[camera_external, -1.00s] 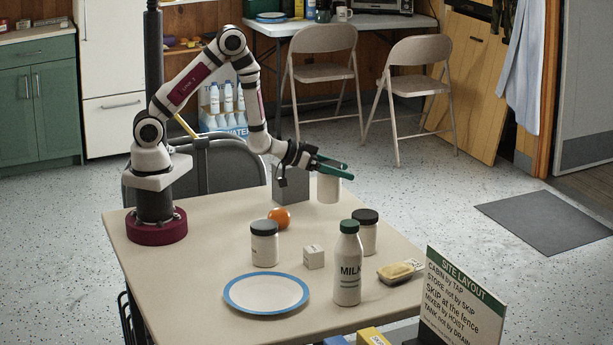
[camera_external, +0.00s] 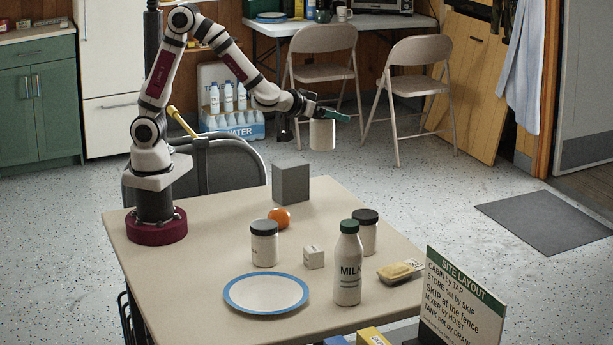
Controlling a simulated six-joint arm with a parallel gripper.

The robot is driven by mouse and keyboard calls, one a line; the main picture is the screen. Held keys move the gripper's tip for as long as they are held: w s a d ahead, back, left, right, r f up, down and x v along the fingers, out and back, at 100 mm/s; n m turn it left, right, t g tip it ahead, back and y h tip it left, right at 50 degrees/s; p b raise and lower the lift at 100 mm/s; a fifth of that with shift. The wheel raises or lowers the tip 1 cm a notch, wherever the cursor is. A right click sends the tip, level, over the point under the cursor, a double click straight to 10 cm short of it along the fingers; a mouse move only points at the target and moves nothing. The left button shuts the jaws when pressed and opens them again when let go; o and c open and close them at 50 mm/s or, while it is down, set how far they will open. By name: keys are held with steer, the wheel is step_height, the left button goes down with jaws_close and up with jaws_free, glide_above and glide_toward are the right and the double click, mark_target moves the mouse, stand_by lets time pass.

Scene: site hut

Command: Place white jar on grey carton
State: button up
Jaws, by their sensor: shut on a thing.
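The fingers partly hide the jar's top.
On the table (camera_external: 190,270) stand an orange (camera_external: 279,217), two dark-lidded jars (camera_external: 264,245) (camera_external: 367,233), a small white box (camera_external: 314,257), a milk bottle (camera_external: 347,270), a butter dish (camera_external: 400,270) and a blue-rimmed plate (camera_external: 266,293). The air around the carton's top looks clear.

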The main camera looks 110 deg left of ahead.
steer(key=s+r+n+g+y, duration=0.1)
steer(key=s+r+n+g, duration=0.1)
steer(key=s+n+g, duration=0.6)
steer(key=shift+m+g, duration=0.3)
steer(key=shift+m, duration=0.1)
steer(key=s+a+f, duration=0.2)
steer(key=a+f, duration=0.1)
steer(key=s+a+f, duration=0.2)
steer(key=a+f, duration=0.1)
steer(key=f, duration=0.1)
steer(key=s+a+f, duration=0.2)
steer(key=a+f, duration=0.1)
steer(key=a, duration=0.1)
steer(key=shift+s+f, duration=0.3)
steer(key=shift+f, duration=0.25)
